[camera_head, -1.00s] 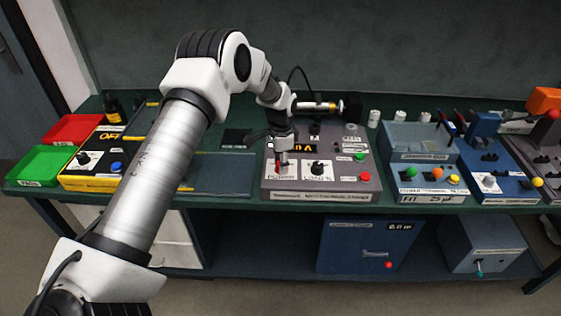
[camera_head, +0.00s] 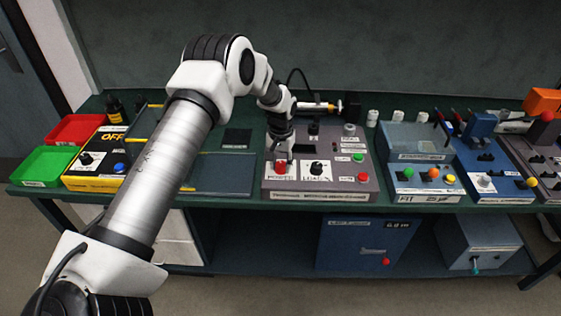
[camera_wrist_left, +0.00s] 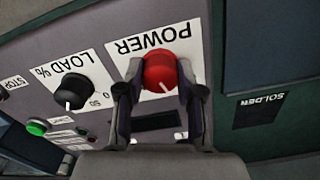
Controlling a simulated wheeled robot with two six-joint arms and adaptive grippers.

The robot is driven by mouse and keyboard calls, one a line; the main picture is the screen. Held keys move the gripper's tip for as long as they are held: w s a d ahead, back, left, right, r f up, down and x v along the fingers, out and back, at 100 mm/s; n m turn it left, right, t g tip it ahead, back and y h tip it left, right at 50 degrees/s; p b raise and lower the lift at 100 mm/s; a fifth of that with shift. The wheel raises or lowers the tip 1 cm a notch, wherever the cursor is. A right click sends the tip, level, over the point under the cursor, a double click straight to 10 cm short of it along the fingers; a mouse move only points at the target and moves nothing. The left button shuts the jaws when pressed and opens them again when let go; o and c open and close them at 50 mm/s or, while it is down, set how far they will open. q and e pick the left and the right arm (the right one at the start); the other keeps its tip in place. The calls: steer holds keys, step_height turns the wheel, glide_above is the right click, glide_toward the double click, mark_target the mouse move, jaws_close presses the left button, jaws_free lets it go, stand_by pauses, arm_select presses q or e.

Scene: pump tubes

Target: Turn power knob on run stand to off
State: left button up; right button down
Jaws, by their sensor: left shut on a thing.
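The run stand (camera_head: 330,182) is a grey box on the green bench in the head view. Its red power knob (camera_head: 280,168) sits at the front left of its sloped top. In the left wrist view the knob (camera_wrist_left: 160,70) is large, on a white POWER label that appears upside down, with a white pointer line on its face. My left gripper (camera_head: 284,157) reaches down over it, and in the wrist view its two dark fingers (camera_wrist_left: 157,92) are closed on the knob's sides. My right gripper is not in view.
The black load knob (camera_head: 317,168) stands just right of the power knob. Green (camera_head: 358,157) and red (camera_head: 362,177) buttons are further right. A yellow-and-black OFF box (camera_head: 97,163) and a blue-grey box (camera_head: 420,170) stand to either side.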

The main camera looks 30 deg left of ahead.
mark_target(281, 163)
arm_select(q)
steer(key=n+p, duration=0.1)
steer(key=n, duration=0.4)
steer(key=shift+s+f+n, duration=0.1)
steer(key=shift+f+n, duration=0.05)
steer(key=shift+n, duration=0.15)
stand_by(0.4)
steer(key=o, duration=1.1)
steer(key=shift+o, duration=0.3)
step_height(281, 163, up, 12)
steer(key=shift+w, duration=0.2)
